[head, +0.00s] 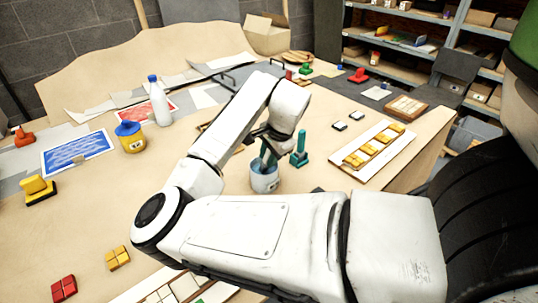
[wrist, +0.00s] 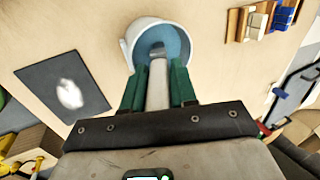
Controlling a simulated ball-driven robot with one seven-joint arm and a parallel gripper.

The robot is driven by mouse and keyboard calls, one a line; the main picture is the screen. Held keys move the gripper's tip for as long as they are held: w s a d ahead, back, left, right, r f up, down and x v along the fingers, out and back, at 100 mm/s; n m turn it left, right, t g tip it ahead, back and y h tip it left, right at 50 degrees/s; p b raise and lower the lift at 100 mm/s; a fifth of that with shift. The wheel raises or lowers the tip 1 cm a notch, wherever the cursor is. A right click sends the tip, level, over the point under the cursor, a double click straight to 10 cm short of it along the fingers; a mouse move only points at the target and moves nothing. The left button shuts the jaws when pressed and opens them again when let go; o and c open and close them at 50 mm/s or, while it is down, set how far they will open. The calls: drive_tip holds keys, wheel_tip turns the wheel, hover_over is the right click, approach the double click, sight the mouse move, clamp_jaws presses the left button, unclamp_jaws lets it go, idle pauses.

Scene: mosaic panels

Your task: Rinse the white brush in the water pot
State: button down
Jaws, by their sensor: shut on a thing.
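The water pot (head: 265,182) is a pale grey-white bucket in the middle of the table. In the wrist view the pot (wrist: 128,48) shows its white rim and blue water inside. My gripper (head: 265,157) is over the pot, pointing down. In the wrist view its green fingers (wrist: 159,75) are shut on the pale handle of the white brush (wrist: 157,92). The brush's far end reaches into the pot's opening, over or in the water; whether it touches the water I cannot tell. The bristles are hidden.
A teal-handled tool (head: 299,148) stands just right of the pot. A white panel with yellow tiles (head: 374,145) lies further right. A dark mat (wrist: 45,78) lies left of the pot.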

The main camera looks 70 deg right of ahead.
drive_tip(key=shift+r+p, duration=2.75)
drive_tip(key=shift+r, duration=0.65)
